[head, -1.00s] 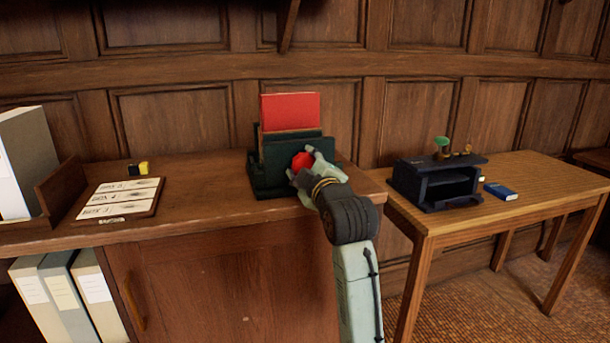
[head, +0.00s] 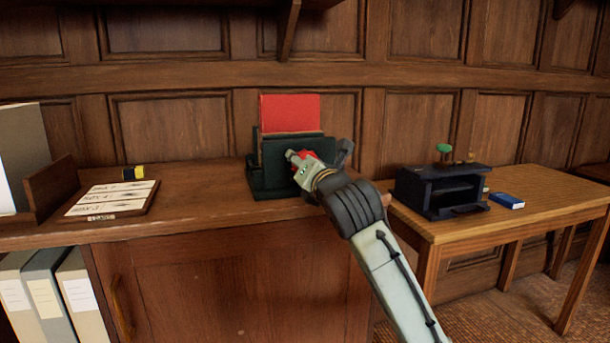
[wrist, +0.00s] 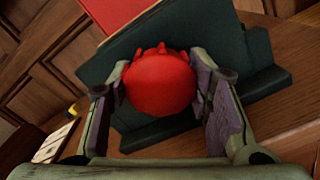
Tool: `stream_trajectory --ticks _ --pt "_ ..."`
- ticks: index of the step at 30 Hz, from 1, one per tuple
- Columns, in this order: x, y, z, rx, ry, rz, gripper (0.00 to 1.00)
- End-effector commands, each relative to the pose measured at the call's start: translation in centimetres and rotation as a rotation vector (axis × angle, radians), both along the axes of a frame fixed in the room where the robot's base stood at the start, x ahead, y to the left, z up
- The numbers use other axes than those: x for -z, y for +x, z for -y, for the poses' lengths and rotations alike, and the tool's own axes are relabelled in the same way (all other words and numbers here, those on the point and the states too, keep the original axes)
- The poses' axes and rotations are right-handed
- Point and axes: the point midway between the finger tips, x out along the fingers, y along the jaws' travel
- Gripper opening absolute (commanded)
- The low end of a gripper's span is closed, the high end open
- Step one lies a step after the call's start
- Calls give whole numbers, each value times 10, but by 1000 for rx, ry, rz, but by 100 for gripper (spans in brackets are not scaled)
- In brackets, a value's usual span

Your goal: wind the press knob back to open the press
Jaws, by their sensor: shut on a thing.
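The press (head: 272,179) is a dark green stand on the wooden cabinet top, with a red book or board (head: 290,112) upright in it. Its red knob (wrist: 160,84) faces the wrist camera, round with small lobes on its rim. In the head view the knob is mostly hidden behind my gripper (head: 317,162). My gripper is shut on the knob, one finger on each side of it in the wrist view. The wrist view is rolled, so the press looks tilted there.
A board with white label cards (head: 110,199) and a small yellow-and-black object (head: 133,173) lie to the left on the cabinet top (head: 200,205). At right, a side table (head: 540,195) holds a dark open-fronted box (head: 440,190) and a blue book (head: 507,201).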

Motion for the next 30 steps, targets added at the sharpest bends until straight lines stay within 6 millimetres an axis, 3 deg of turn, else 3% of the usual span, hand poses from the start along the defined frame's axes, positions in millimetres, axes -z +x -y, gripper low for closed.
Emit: stream_trajectory --ticks 13,17,25,30 --pt "-2 0 2 2 -930 292 19" --pt "1 0 1 -1 -1043 332 19" --pt "0 0 1 0 -1065 341 19" --pt "-2 0 1 0 -1232 394 19"
